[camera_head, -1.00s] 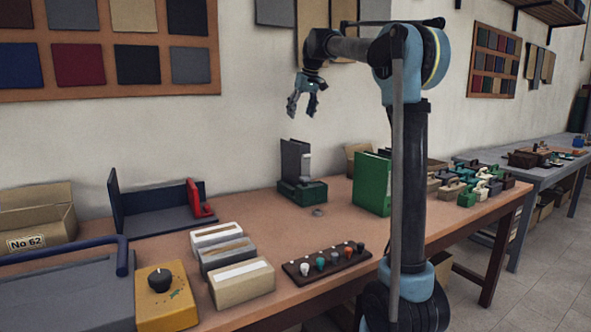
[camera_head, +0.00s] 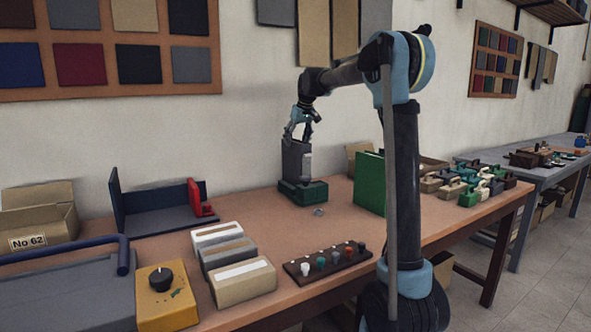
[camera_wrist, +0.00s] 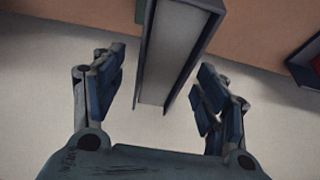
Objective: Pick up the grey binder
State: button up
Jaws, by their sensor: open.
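The grey binder (camera_head: 296,161) stands upright in a dark green holder (camera_head: 303,191) near the back of the brown table. In the wrist view, the binder (camera_wrist: 172,55) reaches down from the top between my two fingers, with its dark covers and paler inside showing. My gripper (camera_head: 300,131) is open at the binder's top edge. In the wrist view, my gripper (camera_wrist: 162,92) has one finger on each side of the binder, with a visible gap on both sides.
A green binder (camera_head: 370,183) stands to the right. A navy stand with a red piece (camera_head: 195,196) is to the left. Pale boxes (camera_head: 243,283) and a dark strip of knobs (camera_head: 328,262) lie in front.

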jog(key=shift+x, duration=1.4)
jog(key=shift+s+f, duration=0.1)
jog(key=shift+f, duration=0.15)
grip_shut()
